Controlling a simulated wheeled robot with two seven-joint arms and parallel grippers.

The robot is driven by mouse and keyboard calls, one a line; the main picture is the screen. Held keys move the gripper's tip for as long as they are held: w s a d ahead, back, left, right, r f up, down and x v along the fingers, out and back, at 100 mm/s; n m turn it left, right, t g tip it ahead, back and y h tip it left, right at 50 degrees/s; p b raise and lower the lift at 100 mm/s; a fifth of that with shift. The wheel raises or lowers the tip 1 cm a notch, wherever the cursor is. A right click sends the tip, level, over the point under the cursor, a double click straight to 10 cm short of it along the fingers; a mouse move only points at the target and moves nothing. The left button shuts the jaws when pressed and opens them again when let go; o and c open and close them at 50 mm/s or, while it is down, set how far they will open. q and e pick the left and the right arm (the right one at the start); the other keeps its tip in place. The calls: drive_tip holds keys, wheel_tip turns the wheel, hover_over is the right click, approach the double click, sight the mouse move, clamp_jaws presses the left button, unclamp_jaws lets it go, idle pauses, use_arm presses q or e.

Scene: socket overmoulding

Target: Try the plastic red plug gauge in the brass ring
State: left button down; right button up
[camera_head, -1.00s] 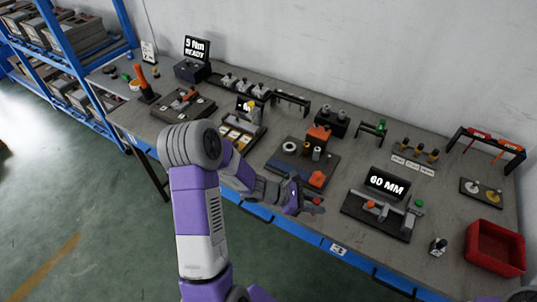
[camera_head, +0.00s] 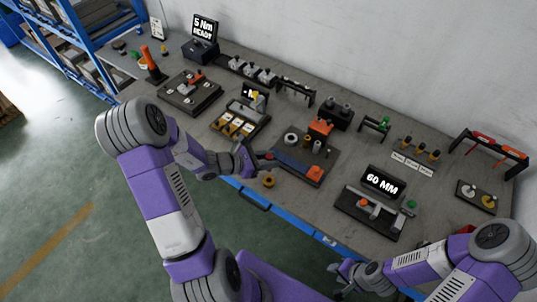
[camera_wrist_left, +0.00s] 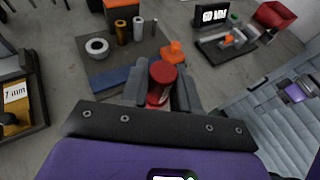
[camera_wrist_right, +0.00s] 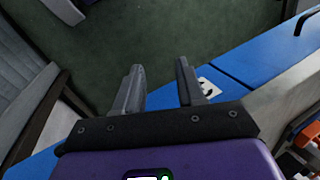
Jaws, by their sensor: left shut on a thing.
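The red plug gauge (camera_wrist_left: 161,80) stands between the two fingers of my left gripper (camera_wrist_left: 162,92) in the left wrist view, gripped around its body. In the head view its red end (camera_head: 269,156) shows at the tip of my left gripper (camera_head: 257,161), near the table's front edge. A brass-coloured ring (camera_head: 268,182) lies by the front edge, just below that gripper in the picture and apart from the gauge. My right gripper (camera_head: 343,272) is low in front of the table. In the right wrist view my right gripper (camera_wrist_right: 159,88) is open and empty.
A dark board (camera_head: 289,168) beyond the left gripper carries a pale ring (camera_head: 291,139), upright cylinders and an orange block (camera_head: 315,173). A 60 MM display (camera_head: 383,183) with a measuring fixture stands to its right. The blue table edge (camera_wrist_right: 233,101) is close to the right gripper.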

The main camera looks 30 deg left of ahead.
sight(269, 171)
use_arm(q)
drive_tip(key=shift+f, duration=0.1)
idle(0.3)
wheel_tip(269, 171, down, 6)
drive_tip(key=b, duration=0.6)
drive_tip(key=shift+f, duration=0.1)
idle(0.4)
drive_tip(key=shift+b, duration=0.45)
idle(0.8)
drive_tip(key=shift+f+b, duration=1.5)
drive_tip(key=shift+f, duration=0.05)
idle(1.7)
drive_tip(key=shift+r, duration=0.2)
idle(0.5)
drive_tip(key=shift+r+p, duration=1.2)
drive_tip(key=shift+r, duration=0.2)
